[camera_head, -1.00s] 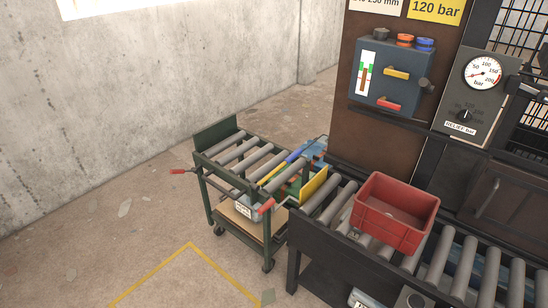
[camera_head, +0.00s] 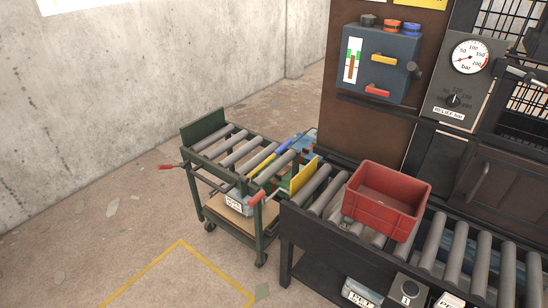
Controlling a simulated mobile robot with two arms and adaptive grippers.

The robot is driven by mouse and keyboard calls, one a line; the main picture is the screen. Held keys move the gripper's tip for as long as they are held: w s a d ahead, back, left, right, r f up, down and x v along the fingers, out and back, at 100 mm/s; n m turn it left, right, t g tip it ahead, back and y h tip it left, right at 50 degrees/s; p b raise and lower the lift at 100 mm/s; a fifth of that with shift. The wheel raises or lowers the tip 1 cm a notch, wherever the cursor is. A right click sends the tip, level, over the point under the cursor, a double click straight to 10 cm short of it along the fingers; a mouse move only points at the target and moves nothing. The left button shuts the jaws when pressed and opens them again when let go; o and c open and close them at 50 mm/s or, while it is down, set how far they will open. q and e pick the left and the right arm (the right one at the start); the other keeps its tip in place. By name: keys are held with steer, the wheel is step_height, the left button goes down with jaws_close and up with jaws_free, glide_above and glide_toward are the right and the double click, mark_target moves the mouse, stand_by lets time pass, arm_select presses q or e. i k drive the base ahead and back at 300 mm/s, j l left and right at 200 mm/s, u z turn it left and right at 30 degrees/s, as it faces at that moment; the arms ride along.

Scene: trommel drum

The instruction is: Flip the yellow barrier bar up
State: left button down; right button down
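A flat yellow bar or plate (camera_head: 304,175) stands at the left end of the roller conveyor (camera_head: 307,227), beside the roller cart (camera_head: 202,206). It looks set on edge and slanted, and cart parts and rollers hide some of its lower edge. A thinner yellow strip (camera_head: 267,172) lies along the cart's right side, next to a blue piece. I cannot tell for certain which of the two is the barrier bar. Neither of my grippers is in view.
A red crate (camera_head: 388,199) sits on the conveyor rollers. A blue control box (camera_head: 382,63) and a pressure gauge (camera_head: 470,57) are above. Bare floor with a yellow line (camera_head: 150,265) lies at front left.

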mark_target(245, 179)
steer(key=z, duration=0.3)
steer(key=i+j+z, duration=0.5)
steer(key=j, duration=0.15)
steer(key=j+z, duration=0.25)
steer(key=j, duration=0.15)
steer(key=i+j, duration=0.15)
steer(key=j, duration=0.2)
steer(key=i+j, duration=0.1)
steer(key=j, duration=0.25)
steer(key=i+j+z, duration=0.1)
steer(key=j, duration=0.25)
steer(key=i+j, duration=0.15)
steer(key=j, duration=0.2)
steer(key=i+j, duration=0.1)
steer(key=j, duration=0.25)
steer(key=i+j+z, duration=0.1)
steer(key=j, duration=0.3)
